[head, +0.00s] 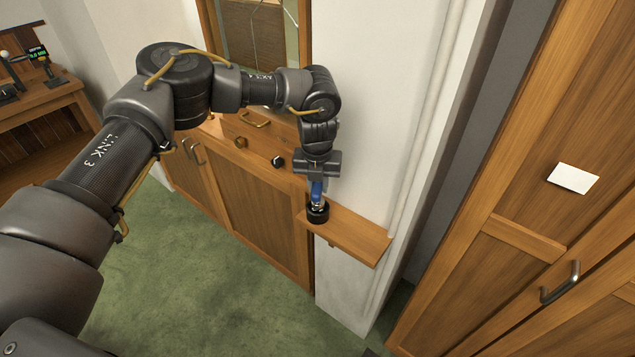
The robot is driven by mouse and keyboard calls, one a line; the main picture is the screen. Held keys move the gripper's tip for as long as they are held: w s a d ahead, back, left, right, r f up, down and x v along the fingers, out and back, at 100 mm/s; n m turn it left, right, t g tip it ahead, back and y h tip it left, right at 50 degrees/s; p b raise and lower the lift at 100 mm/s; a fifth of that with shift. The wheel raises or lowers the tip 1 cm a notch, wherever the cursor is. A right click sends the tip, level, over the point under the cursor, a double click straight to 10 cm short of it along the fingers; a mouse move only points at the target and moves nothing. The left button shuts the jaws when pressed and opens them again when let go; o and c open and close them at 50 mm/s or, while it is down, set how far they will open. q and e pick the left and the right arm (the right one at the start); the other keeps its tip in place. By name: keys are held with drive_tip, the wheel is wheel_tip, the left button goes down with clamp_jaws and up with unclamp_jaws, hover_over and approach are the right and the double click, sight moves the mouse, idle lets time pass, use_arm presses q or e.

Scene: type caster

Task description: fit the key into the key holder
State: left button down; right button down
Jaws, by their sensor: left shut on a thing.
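My left gripper (317,185) points down over a small wooden wall shelf and is shut on the key (318,199), of which a blue part and a paler part below it show. A small black round holder (318,214) stands at the left end of the shelf, directly under the key. The key's lower end meets the holder's top in this view; whether it sits inside the holder I cannot tell. The fingers are small and partly blend with the key. My right gripper is not in view.
The wooden shelf (352,240) is bare to the right of the holder. A wooden cabinet (262,225) with knobs stands behind left. A wooden door (480,290) with a handle and a white card (573,179) is on the right. The green floor (200,280) is clear.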

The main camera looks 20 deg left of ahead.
use_arm(q)
drive_tip(key=shift+f+b, duration=0.55)
drive_tip(key=shift+f, duration=0.3)
drive_tip(key=c, duration=1.1)
unclamp_jaws()
drive_tip(key=shift+r+b, duration=0.3)
drive_tip(key=shift+r, duration=0.2)
drive_tip(key=r, duration=0.3)
drive_tip(key=r+b, duration=0.1)
drive_tip(key=r, duration=0.1)
drive_tip(key=s+r+b, duration=0.1)
drive_tip(key=r, duration=0.2)
drive_tip(key=shift+r, duration=0.35)
drive_tip(key=shift+s+r+b, duration=0.1)
drive_tip(key=shift+r+b, duration=0.2)
drive_tip(key=shift+r, duration=0.2)
drive_tip(key=shift+d, duration=0.1)
